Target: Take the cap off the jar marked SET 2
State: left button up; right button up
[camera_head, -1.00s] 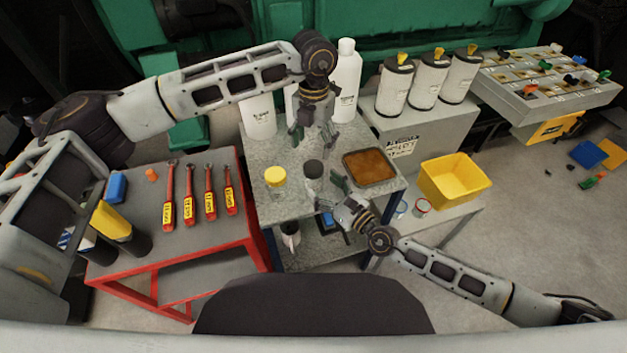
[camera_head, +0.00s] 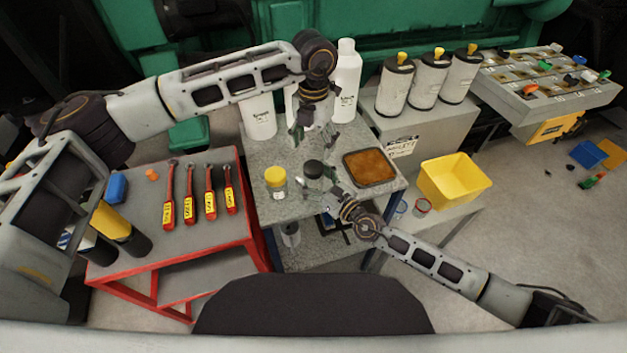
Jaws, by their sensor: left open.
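A jar with a black cap (camera_head: 314,168) and a jar with a yellow cap (camera_head: 275,177) stand upright side by side on the grey bench top (camera_head: 290,207). I cannot read which is marked SET 2. My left gripper (camera_head: 315,139) is open and points down, above and behind the black-capped jar, apart from it. My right gripper (camera_head: 327,197) is low at the bench's front edge, close to the right side of the black-capped jar. Its fingers are small and partly blend with the background, so I cannot tell whether they touch the jar or how far they are open.
A tray of brown material (camera_head: 369,167) lies right of the jars. White bottles (camera_head: 348,85) stand behind. A yellow bin (camera_head: 455,180) is at right, beyond my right arm. A red-framed table (camera_head: 190,240) with several red-handled tools is at left.

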grip_shut()
dwell(0.3)
pick_arm(q)
jog(key=shift+m, duration=0.4)
jog(key=m, duration=1.6)
jog(key=shift+m, duration=0.4)
jog(key=m, duration=0.4)
jog(key=shift+m, duration=0.4)
jog(key=m, duration=0.4)
jog(key=shift+m, duration=2.5)
